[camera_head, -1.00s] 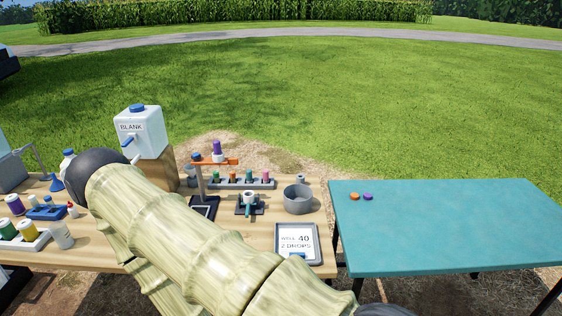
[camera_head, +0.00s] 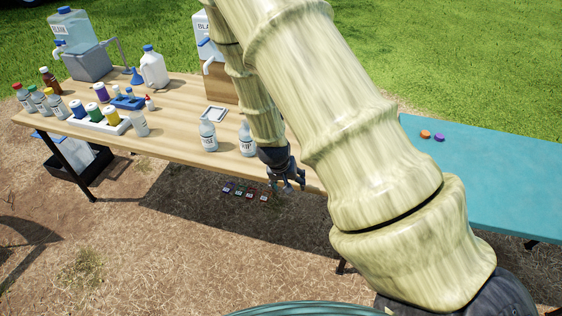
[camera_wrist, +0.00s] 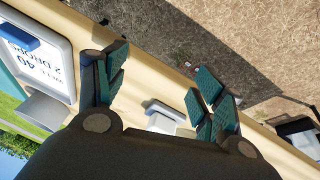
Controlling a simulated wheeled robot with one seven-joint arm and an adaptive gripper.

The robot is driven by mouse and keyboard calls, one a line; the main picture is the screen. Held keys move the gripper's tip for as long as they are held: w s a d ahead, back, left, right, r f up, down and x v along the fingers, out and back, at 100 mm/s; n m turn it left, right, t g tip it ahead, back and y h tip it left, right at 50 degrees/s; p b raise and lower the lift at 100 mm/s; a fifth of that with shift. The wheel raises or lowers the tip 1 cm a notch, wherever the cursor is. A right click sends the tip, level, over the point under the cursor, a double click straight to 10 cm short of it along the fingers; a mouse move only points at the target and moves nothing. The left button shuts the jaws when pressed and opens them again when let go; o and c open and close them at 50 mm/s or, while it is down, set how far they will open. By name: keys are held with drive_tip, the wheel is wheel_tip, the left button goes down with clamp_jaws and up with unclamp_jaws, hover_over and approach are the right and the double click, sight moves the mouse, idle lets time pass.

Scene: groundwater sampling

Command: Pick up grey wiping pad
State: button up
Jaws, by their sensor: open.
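My gripper (camera_head: 288,182) hangs at the table's front edge in the head view, pointing down. In the wrist view my gripper (camera_wrist: 160,78) is open, its green-padded fingers spread wide with nothing held between them. A pale grey, flat-looking item (camera_wrist: 164,117) shows on the wooden table between the fingers, partly hidden by the gripper body. I cannot tell for sure whether either is the grey wiping pad.
Two labelled bottles (camera_head: 208,135) stand close left of my gripper. The wooden table (camera_head: 180,145) holds several bottles and a white rack at left. A teal table (camera_head: 490,185) stands at right.

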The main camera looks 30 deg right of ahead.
drive_tip(key=w+d+r+m+t, duration=0.1)
drive_tip(key=w+d+r+m, duration=0.15)
drive_tip(key=w+r, duration=0.65)
drive_tip(key=shift+x, duration=2.25)
drive_tip(key=shift+a+p+x, duration=0.2)
drive_tip(key=shift+p+x, duration=0.2)
drive_tip(key=shift+x, duration=0.85)
drive_tip(key=shift+a+p+x, duration=0.25)
drive_tip(key=shift+p+x, duration=0.15)
drive_tip(key=shift+x, duration=0.9)
drive_tip(key=shift+w+f, duration=0.1)
drive_tip(key=c, duration=1.1)
drive_tip(key=shift+w+r, duration=0.1)
drive_tip(key=shift+r, duration=0.5)
drive_tip(key=b+v, duration=0.1)
drive_tip(key=v, duration=0.1)
drive_tip(key=shift+r, duration=0.25)
drive_tip(key=s+a+r+b, duration=0.1)
drive_tip(key=s+a+b, duration=0.2)
drive_tip(key=s+a, duration=0.7)
drive_tip(key=shift+s+a+r, duration=0.3)
drive_tip(key=shift+s+a, duration=0.05)
drive_tip(key=shift+a, duration=0.15)
